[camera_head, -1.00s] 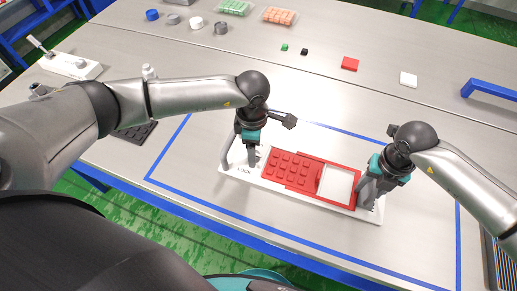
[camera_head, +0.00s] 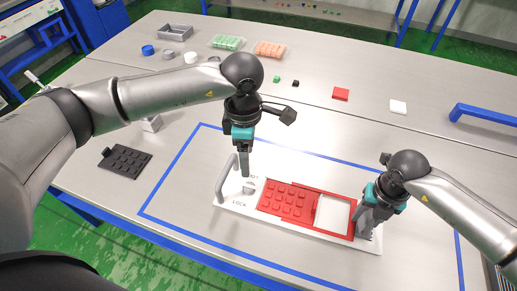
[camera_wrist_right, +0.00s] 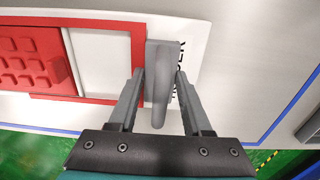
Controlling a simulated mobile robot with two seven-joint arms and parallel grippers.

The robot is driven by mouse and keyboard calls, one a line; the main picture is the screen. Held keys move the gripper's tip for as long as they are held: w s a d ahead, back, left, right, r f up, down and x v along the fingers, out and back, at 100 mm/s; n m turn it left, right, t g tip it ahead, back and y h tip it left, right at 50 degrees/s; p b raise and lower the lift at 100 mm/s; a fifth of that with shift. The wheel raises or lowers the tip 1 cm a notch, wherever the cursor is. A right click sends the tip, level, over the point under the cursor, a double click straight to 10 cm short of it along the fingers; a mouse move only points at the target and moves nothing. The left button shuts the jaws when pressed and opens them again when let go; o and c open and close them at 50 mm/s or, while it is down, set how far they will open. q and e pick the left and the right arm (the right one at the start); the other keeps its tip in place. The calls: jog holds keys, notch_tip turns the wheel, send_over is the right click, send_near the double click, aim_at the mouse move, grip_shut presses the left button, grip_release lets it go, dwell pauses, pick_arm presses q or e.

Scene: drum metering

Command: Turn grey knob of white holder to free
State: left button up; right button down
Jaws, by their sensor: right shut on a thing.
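The white holder (camera_head: 307,232) lies inside the blue outline with a red ribbed piece (camera_head: 287,201) and red frame in it. Its small grey knob (camera_head: 248,188) is at the left end, near the word LOCK; other lettering behind is partly hidden. I cannot tell where the knob points. My left gripper (camera_head: 245,175) is just above the knob, pointing down, apparently apart from it; its finger gap is not visible. My right gripper (camera_head: 370,222) is shut on the grey right handle (camera_wrist_right: 158,85) of the holder, which shows between its fingers in the right wrist view.
A grey left handle (camera_head: 226,182) stands on the holder beside the knob. A dark studded plate (camera_head: 125,160) lies to the left. Table around the holder is clear.

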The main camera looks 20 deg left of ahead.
jog(key=shift+c, duration=1.3)
grip_release()
